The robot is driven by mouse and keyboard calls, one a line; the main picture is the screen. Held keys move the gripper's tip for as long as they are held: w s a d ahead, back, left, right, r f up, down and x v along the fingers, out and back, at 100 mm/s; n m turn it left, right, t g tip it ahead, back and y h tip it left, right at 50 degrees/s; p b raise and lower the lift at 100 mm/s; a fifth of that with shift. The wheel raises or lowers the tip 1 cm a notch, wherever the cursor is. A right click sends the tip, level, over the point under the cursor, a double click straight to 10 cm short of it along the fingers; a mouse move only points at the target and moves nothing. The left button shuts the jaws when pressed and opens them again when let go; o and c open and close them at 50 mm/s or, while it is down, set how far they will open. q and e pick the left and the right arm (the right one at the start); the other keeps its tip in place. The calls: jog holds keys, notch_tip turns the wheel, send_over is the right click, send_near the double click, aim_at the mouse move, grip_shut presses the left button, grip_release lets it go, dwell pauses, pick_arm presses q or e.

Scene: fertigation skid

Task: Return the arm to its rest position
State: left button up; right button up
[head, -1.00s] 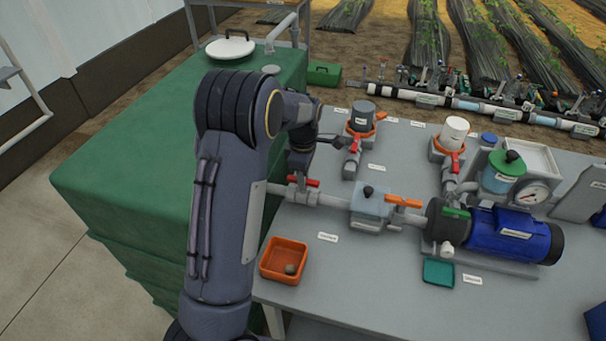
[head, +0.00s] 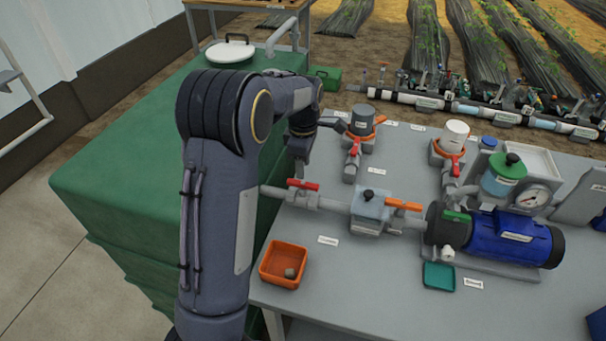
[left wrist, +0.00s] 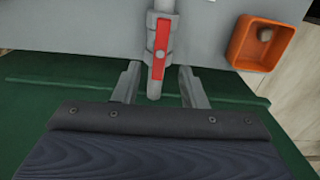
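My left arm comes in from the left in the head view and reaches over the near end of the pipe run. Its gripper (head: 317,148) is above and behind the red-handled valve (head: 303,185). In the left wrist view the two fingers (left wrist: 160,86) stand apart with nothing held between them. The red handle (left wrist: 161,48) and the pipe end show beyond and between the fingertips; the gripper looks clear of them. My right gripper is in neither view.
A green-covered stand (head: 120,180) lies left of the grey bench (head: 400,275). An orange tray (head: 283,264) with a small round object is at the bench's near left. A filter housing (head: 371,208), blue pump (head: 508,238) and orange-collared canisters fill the bench's middle and back.

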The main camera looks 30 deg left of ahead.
pick_arm(q)
jog(key=shift+r, duration=1.1)
jog(key=s+d+r+m+t+h, duration=0.2)
jog(key=s+r+m, duration=0.25)
jog(key=s, duration=0.35)
jog(key=s+d+r+m+t+h, duration=0.1)
jog(key=s+d+r+m+h, duration=0.15)
jog(key=s+m, duration=0.4)
jog(key=s+d+f+m+t, duration=0.1)
jog(key=s+d+m, duration=0.2)
jog(key=s, duration=0.4)
jog(key=s+d+f+m+t, duration=0.1)
jog(key=s+d+m, duration=0.3)
jog(key=s, duration=0.3)
jog(key=shift+s+f+m+t+y, duration=0.25)
jog(key=shift+f+m+t+y, duration=0.1)
jog(key=shift+m, duration=0.35)
